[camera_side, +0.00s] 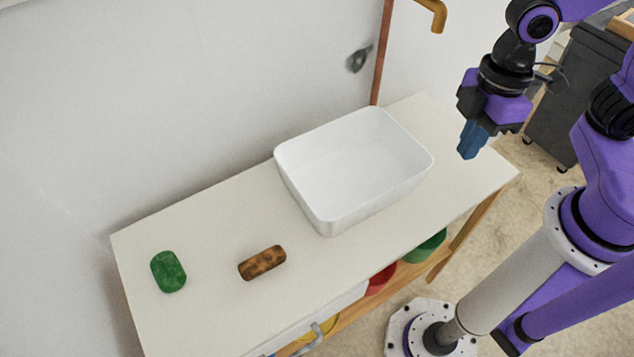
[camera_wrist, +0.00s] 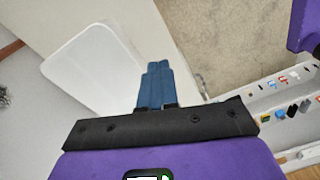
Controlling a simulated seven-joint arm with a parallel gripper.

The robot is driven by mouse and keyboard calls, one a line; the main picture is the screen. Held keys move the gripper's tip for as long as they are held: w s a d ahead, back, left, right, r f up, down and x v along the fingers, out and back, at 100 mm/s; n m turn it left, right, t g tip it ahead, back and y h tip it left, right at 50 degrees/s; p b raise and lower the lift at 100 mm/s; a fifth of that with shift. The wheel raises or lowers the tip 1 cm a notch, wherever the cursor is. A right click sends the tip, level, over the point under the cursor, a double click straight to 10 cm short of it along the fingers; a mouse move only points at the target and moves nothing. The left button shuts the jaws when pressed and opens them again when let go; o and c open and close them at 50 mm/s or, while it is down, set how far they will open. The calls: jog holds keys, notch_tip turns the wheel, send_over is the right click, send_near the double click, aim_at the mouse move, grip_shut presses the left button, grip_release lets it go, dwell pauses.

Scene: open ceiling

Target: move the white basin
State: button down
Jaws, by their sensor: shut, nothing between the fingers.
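The white basin (camera_side: 352,160) is a rectangular, empty tub with rounded corners. It sits upright on the white counter (camera_side: 205,225), towards its right end. In the wrist view the basin (camera_wrist: 90,72) shows at the left, beside the fingers, with its lower part hidden behind my gripper's body. My gripper (camera_side: 470,148) has blue fingers pressed together and empty. It hangs above the right end of the counter, to the right of the basin and apart from it. In the wrist view the blue fingers (camera_wrist: 155,85) lie side by side.
A green block (camera_side: 168,271) and a brown patterned block (camera_side: 262,263) lie on the counter's left part. Red and green bowls (camera_side: 425,246) sit on the shelf below. A dark cart stands at the right.

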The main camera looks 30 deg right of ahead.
jog(key=w+a+f+n+y, duration=0.1)
jog(key=w+a+f+n, duration=0.1)
jog(key=w+a+f, duration=0.4)
jog(key=w+a+f+n, duration=0.2)
jog(key=w+a+f, duration=0.2)
jog(key=w+f, duration=0.3)
jog(key=a, duration=0.7)
jog(key=w+a, duration=0.1)
jog(key=a, duration=0.3)
jog(key=shift+a+r, duration=0.3)
jog(key=shift+d+f, duration=0.1)
jog(key=shift+f, duration=0.7)
jog(key=shift+s+d+f, duration=0.1)
jog(key=shift+d, duration=0.05)
